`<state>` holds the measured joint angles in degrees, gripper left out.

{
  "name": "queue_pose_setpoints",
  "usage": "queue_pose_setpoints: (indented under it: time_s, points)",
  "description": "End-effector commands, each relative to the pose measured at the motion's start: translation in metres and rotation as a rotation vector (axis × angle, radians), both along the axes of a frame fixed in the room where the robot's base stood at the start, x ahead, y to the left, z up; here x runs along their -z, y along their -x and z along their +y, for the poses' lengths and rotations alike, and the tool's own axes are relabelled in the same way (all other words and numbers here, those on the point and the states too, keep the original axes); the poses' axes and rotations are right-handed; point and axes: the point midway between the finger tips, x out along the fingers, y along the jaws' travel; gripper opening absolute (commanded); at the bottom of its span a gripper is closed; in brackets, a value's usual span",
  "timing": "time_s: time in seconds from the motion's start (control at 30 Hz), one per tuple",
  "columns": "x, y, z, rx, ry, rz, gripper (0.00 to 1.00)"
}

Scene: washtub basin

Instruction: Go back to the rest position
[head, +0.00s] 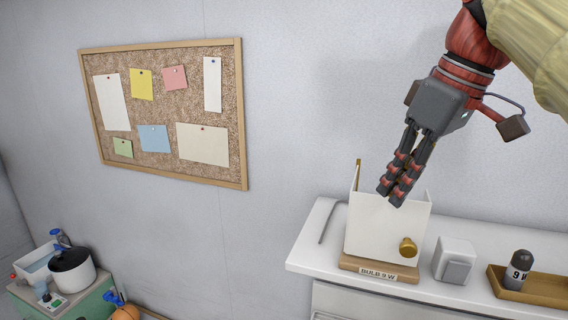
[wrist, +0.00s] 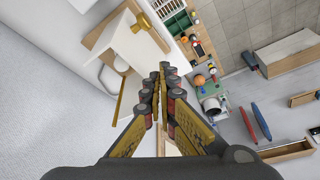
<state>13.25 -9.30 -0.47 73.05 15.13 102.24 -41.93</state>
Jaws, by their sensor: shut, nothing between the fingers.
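My gripper (head: 392,196) is at the upper right of the head view, pointing down and slightly left. Its fingers are together with nothing between them. It appears in front of and above a white box-like stand (head: 375,228) with a brass knob and a wooden base labelled "BULB 9 W". I cannot tell whether the fingertips touch the stand. In the wrist view my gripper (wrist: 161,68) has its fingertips close together and empty, with the white stand (wrist: 130,48) to their upper left.
A white counter (head: 312,246) carries the stand, a bent grey rod (head: 327,221), a white switch block (head: 455,260) and a wooden tray (head: 540,289) with a dark "9 W" bulb (head: 519,268). A corkboard (head: 197,100) hangs left. A white pot (head: 72,272) stands lower left.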

Motion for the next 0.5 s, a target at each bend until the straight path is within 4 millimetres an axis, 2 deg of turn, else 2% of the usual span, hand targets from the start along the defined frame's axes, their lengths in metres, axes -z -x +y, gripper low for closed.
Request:
queue_pose_setpoints:
  time_s: [0.17, 0.5]
  points:
    - [0.052, 0.017, 0.009, 0.136, -0.003, -0.006, 0.0]
    - [0.192, 0.064, 0.018, 0.413, -0.01, -0.061, 0.0]
